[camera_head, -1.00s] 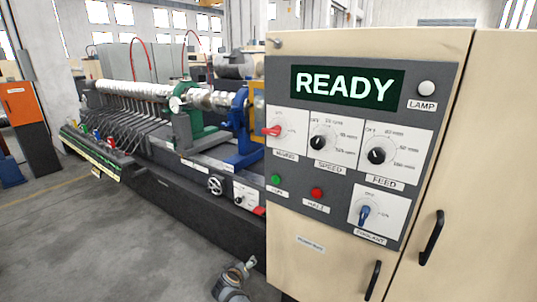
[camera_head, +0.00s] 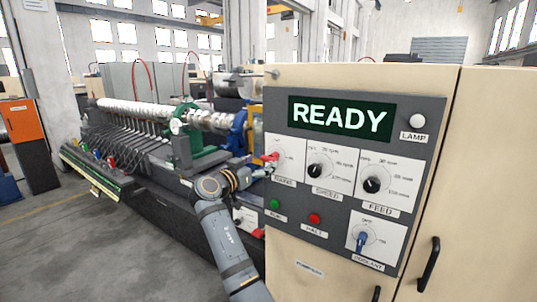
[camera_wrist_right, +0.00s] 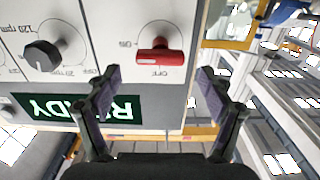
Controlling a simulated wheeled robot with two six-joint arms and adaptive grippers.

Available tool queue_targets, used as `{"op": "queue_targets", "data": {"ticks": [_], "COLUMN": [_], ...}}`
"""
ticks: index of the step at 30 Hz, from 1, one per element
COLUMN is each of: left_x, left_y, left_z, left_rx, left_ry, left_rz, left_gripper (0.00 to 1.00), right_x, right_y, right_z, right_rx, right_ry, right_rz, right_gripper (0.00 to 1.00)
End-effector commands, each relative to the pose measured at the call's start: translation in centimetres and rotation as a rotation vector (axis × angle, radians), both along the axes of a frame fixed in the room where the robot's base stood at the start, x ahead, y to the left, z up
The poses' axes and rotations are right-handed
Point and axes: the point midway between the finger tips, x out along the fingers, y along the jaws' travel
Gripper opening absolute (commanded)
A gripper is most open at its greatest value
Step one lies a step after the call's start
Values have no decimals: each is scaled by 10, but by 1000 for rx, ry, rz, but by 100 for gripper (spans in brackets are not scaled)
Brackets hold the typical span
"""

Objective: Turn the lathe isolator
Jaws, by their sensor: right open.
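The lathe isolator is a red-handled rotary switch (camera_head: 270,157) on a white plate at the upper left of the grey control panel. In the right wrist view, which is upside down, the red handle (camera_wrist_right: 160,57) lies crosswise in the picture, with ON and OFF marks around it. My right gripper (camera_head: 261,173) is just in front of and below the switch in the head view. In the wrist view its two fingers (camera_wrist_right: 160,78) are apart, one either side of the handle's line, and empty; contact does not show. My left gripper is out of view.
The lit READY display (camera_head: 340,117) sits above the black speed knob (camera_head: 319,172) and feed knob (camera_head: 373,184). Green (camera_head: 275,204) and red (camera_head: 314,219) buttons and a blue coolant switch (camera_head: 361,240) are lower.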

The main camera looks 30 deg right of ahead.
Motion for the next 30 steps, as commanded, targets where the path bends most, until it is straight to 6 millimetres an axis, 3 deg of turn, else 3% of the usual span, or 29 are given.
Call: {"op": "queue_targets", "data": {"ticks": [1,7,18,30], "left_x": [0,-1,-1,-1], "left_y": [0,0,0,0], "left_z": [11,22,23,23], "left_rx": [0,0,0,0], "left_ry": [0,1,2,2], "left_rz": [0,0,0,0], "left_gripper": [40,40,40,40], "right_x": [4,16,20,20], "right_y": [-11,-39,-46,-46], "right_z": [6,3,-1,-1], "right_rx": [-3,-1,1,1], "right_ry": [3,3,1,1], "right_rz": [-2,0,1,2], "right_gripper": [81,81,81,28]}}
